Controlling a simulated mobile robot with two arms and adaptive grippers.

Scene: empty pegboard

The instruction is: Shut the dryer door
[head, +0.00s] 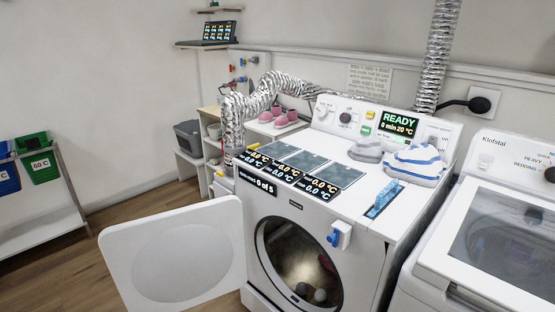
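The white dryer (275,208) stands in the middle of the head view with its front facing me. Its round drum opening (297,258) is uncovered, and a few grey balls (312,293) lie low inside. The white dryer door (175,255) stands wide open, swung out to the left of the opening. It has a round, slightly sunken inner panel. A blue and white fitting (338,236) sits on the dryer front to the upper right of the opening. Neither of my grippers is in the head view.
Folded cloths (415,163) and display panels (285,170) lie on the dryer top. A second white machine (485,235) stands close on the right. A rack with coloured bins (38,160) stands far left. Wooden floor (75,270) is clear left of the door.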

